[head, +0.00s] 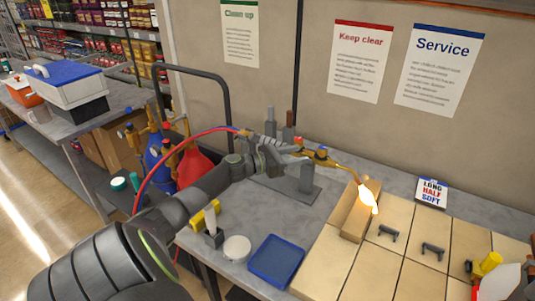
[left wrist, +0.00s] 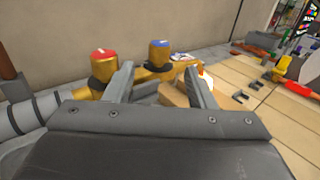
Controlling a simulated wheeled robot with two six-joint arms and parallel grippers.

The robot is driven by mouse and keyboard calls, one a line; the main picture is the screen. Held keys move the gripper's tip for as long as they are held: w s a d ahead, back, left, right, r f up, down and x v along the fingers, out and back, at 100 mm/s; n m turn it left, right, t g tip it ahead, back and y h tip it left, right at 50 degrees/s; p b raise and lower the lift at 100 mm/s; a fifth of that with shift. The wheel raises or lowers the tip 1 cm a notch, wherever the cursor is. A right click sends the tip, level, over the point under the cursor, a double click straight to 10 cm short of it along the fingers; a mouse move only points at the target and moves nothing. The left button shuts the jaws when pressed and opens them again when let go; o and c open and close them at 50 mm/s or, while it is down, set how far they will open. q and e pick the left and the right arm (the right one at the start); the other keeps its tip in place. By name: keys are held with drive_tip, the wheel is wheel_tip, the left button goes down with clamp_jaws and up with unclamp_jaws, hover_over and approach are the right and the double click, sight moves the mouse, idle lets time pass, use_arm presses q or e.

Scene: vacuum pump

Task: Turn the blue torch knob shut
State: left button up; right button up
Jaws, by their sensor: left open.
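The brass torch (head: 343,170) lies on a grey stand (head: 307,178) on the bench, with a lit flame (head: 368,198) at its tip. Its blue knob (head: 322,152) faces up; in the left wrist view the blue knob (left wrist: 159,44) is ahead, between the finger lines. The red knob (left wrist: 104,54) is to its left, just outside the left finger. My left gripper (head: 298,152) is open and empty, close behind the torch valves. Its fingers (left wrist: 158,75) stand apart in the wrist view; contact with the knob cannot be told. My right gripper is out of view.
A firebrick (head: 352,215) stands beside the flame, and tan tiles (head: 385,260) cover the bench right of it. A blue tray (head: 276,262) and a white round lid (head: 237,248) lie in front. Red and blue gas cylinders (head: 195,168) and a hose stand left.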

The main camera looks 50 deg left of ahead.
use_arm(q)
drive_tip(key=b+v, duration=0.2)
drive_tip(key=v, duration=0.7)
drive_tip(key=shift+s+b, duration=0.3)
drive_tip(key=shift+b, duration=0.05)
